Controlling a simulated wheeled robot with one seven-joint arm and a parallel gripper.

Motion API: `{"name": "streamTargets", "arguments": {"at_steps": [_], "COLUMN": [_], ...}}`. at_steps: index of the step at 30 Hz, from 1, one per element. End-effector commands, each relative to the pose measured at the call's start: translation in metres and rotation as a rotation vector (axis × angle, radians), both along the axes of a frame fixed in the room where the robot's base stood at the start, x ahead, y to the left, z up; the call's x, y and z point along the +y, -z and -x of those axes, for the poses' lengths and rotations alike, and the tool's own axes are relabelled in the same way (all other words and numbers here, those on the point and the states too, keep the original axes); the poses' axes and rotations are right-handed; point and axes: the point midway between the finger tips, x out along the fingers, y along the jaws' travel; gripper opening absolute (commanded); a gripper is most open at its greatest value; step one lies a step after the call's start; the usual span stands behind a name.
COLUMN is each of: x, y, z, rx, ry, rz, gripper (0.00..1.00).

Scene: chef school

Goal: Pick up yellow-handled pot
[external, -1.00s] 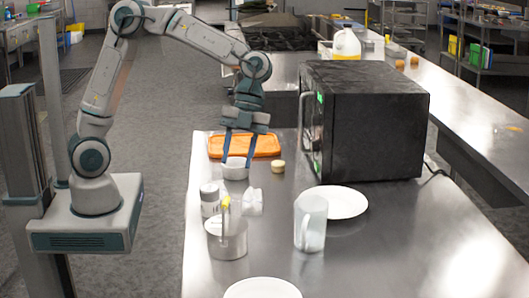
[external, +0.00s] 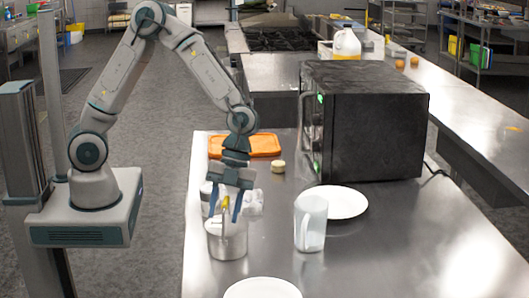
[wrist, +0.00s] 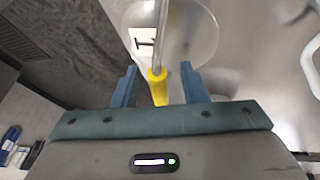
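The yellow-handled pot (external: 227,243) is a small metal pot standing on the steel counter, with its handle pointing upward. In the wrist view, the pot's round body (wrist: 190,38) is at the top. Its yellow handle end (wrist: 158,88) lies between the two blue fingers of my gripper (wrist: 159,72). A gap shows on each side of the handle. In the external view, my gripper (external: 225,213) points down at the pot, open, with its fingers on either side of the handle.
A clear mug (external: 311,225) stands right of the pot, with a white plate (external: 345,203) behind it. Another plate (external: 262,290) is in front. A white crumpled item (external: 254,203) is close behind the pot. A black microwave (external: 370,125) and orange board (external: 262,146) are farther back.

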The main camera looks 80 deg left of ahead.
Motion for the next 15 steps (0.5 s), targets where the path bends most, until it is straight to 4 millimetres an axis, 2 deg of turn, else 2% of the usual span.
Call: {"name": "streamTargets", "arguments": {"at_steps": [3, 9, 10, 13, 14, 15], "x": [-0.0024, -0.0024, -0.0024, -0.0025, -0.0025, -0.0025], "y": [0.0066, 0.0073, 0.0073, 0.0071, 0.007, 0.007], "z": [0.0023, 0.0019, 0.0019, 0.0019, 0.0019, 0.0019], "rx": [0.001, -0.001, -0.001, -0.001, -0.001, -0.001], "ry": [0.001, 0.0, 0.0, 0.0, 0.0, 0.0], "rz": [-0.001, -0.001, -0.001, -0.001, 0.0, 0.0], "gripper": [0.4, 0.4, 0.34, 0.06, 0.0, 0.0]}}
